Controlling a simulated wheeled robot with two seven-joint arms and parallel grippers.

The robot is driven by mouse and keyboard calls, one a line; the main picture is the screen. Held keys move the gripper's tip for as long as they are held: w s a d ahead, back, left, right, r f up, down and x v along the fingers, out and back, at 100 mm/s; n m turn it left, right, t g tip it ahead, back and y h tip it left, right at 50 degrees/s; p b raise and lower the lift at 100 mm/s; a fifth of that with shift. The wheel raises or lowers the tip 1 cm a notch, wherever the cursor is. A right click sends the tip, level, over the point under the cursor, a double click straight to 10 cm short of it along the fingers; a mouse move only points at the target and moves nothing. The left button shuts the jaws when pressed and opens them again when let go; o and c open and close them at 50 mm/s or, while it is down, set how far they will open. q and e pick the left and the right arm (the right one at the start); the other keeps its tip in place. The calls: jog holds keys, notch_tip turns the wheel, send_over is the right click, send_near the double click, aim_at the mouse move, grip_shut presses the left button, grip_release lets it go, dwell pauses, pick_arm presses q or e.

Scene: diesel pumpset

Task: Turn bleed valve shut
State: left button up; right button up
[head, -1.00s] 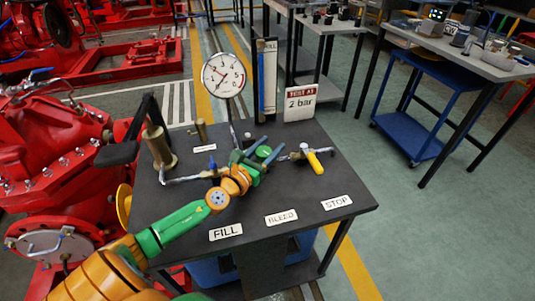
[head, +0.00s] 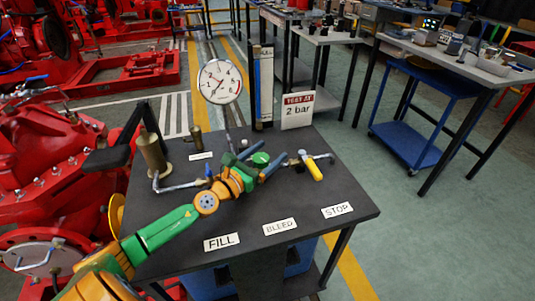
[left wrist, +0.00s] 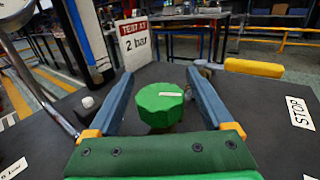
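The green bleed valve knob (head: 260,158) stands on the dark table behind the BLEED label (head: 280,226). It also shows in the left wrist view (left wrist: 160,104), with a pale mark on its top. My left gripper (head: 258,153) is open, with one blue finger on each side of the knob. In the left wrist view (left wrist: 160,88) gaps show between the knob and both fingers. The knob's stem is mostly hidden. My right gripper is not in view.
A yellow-handled valve (head: 312,168) stands to the right, above the STOP label (head: 338,210). A blue-handled valve (head: 208,171) and brass cylinder (head: 153,153) are left. The gauge (head: 219,81) and "2 bar" sign (head: 297,111) stand behind.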

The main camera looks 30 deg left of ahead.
aim_at(255, 164)
pick_arm(q)
jog(key=shift+s, duration=0.1)
jog(key=shift+s+f, duration=0.15)
jog(key=shift+s, duration=0.15)
jog(key=s, duration=0.1)
jog(key=s+b, duration=0.1)
jog(key=s, duration=0.3)
jog(key=shift+s+a+b, duration=0.2)
jog(key=shift+a+b, duration=0.1)
jog(key=shift+a, duration=0.05)
jog(key=shift+s, duration=0.45)
